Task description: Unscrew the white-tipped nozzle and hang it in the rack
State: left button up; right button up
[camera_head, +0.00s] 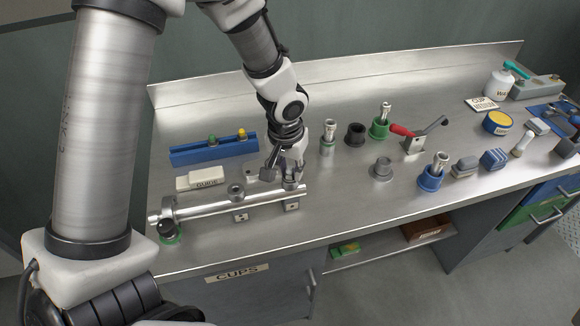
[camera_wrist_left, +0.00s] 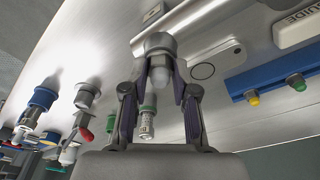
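My left gripper (camera_head: 287,172) points down over the right end of a steel pipe manifold (camera_head: 225,202). In the left wrist view its two fingers (camera_wrist_left: 160,85) stand on either side of the white-tipped nozzle (camera_wrist_left: 160,74), a metal collar with a pale tip, attached to the manifold. The fingertips lie close to the collar; whether they press on it cannot be told. The nozzle is mostly hidden by the gripper in the head view. The blue rack (camera_head: 200,152) stands behind the manifold and holds a green-tipped and a yellow-tipped nozzle. My right gripper is not in view.
A white GUIDE block (camera_head: 197,181) lies between rack and manifold.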

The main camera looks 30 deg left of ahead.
pick_arm(q)
jog(key=n, duration=0.4)
jog(key=shift+n+y, duration=0.3)
jog(key=shift+n, duration=0.1)
jog(key=n, duration=0.3)
jog(key=n+g, duration=0.1)
jog(key=n, duration=0.3)
jog(key=shift+y, duration=0.3)
jog(key=o, duration=0.6)
jog(key=shift+w, duration=0.1)
jog(key=shift+o, duration=0.2)
